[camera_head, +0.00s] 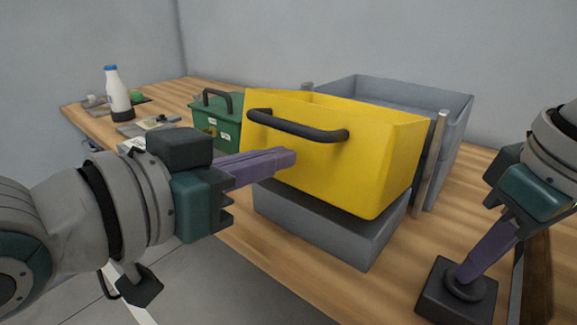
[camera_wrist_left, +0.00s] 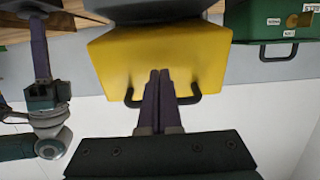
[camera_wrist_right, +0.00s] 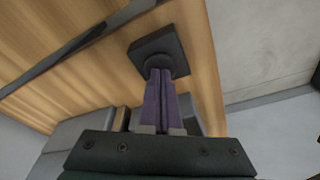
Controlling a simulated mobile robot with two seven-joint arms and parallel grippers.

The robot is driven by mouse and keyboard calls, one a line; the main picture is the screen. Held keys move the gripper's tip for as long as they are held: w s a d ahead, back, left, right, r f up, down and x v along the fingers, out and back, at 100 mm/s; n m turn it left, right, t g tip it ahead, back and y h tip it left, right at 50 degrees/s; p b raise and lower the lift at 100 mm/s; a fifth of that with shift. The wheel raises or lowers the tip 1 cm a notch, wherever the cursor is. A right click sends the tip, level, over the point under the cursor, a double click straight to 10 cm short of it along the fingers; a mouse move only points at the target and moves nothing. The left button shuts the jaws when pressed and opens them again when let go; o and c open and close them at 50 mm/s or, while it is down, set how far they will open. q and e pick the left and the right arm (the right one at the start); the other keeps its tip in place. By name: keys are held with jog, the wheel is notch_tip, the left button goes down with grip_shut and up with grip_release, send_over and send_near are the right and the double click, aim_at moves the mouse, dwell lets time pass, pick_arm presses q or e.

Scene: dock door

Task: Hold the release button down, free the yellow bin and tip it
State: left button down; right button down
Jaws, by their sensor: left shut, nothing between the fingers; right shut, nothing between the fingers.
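The yellow bin (camera_head: 340,175) sits over a grey block (camera_head: 325,228) between upright metal posts, its black handle (camera_head: 297,126) facing me. Whether it is slightly tilted I cannot tell. My left gripper (camera_head: 292,158) is shut and empty, its fingertips at the bin's front face just below the handle; in the left wrist view the bin (camera_wrist_left: 205,60) lies right ahead of the fingers. Contact there is unclear. My right gripper (camera_head: 468,278) is shut and empty, its tips pointing down onto the round button on a black box (camera_head: 440,292). That box also shows in the right wrist view (camera_wrist_right: 150,45).
A grey open crate (camera_head: 440,95) stands behind the bin. A green box (camera_head: 205,118) with a black handle stands left of it. A white bottle with a blue cap (camera_head: 117,95) and small items are further left on the wooden table (camera_head: 270,245).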

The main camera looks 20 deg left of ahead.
pick_arm(q)
jog(key=f+v, duration=0.1)
jog(key=v, duration=0.7)
jog(key=shift+f, duration=0.25)
